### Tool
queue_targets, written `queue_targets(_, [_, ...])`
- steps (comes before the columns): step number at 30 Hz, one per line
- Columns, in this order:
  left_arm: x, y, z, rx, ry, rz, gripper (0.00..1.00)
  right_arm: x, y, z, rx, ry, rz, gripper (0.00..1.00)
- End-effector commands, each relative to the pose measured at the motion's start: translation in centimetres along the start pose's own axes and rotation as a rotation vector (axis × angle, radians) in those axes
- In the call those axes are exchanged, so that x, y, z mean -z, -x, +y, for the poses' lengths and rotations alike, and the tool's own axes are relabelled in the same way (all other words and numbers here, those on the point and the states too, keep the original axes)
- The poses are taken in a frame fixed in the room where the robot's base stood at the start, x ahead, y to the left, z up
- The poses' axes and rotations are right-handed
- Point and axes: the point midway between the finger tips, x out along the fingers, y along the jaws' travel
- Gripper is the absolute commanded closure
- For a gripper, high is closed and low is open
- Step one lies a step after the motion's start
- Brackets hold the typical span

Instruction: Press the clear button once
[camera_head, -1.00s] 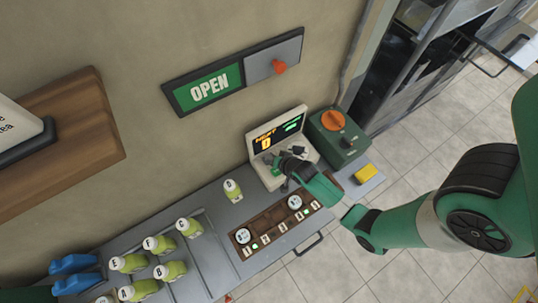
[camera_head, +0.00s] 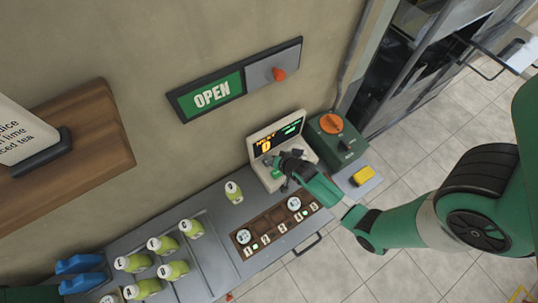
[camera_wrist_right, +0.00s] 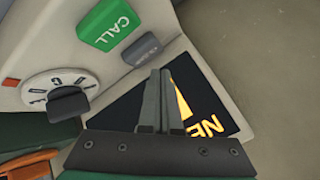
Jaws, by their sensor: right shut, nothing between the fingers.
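The call machine, a cream box with a dark display, stands at the back of the counter in the head view (camera_head: 262,174). In the right wrist view, its panel carries a green CALL button (camera_wrist_right: 110,26), a small grey button (camera_wrist_right: 142,49) with unreadable lettering, and a white dial (camera_wrist_right: 58,95). My right gripper (camera_head: 284,160) is shut and empty in front of the machine. In the wrist view its fingertips (camera_wrist_right: 160,72) lie over the edge of the display (camera_wrist_right: 205,92), just below the grey button. They look apart from the button; contact with the panel cannot be told.

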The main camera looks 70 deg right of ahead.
Motion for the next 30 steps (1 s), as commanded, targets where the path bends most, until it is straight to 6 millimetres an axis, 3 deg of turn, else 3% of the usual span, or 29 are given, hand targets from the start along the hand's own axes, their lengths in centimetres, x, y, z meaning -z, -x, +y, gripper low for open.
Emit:
queue_targets(11, [2.9,-3.1,0.0,0.0,0.0,0.0,0.08,2.2,3.0,-2.2,0.0,0.0,0.0,1.0])
queue_targets(30, [2.8,-3.1,0.0,0.0,0.0,0.0,0.08,2.2,3.0,-2.2,0.0,0.0,0.0,1.0])
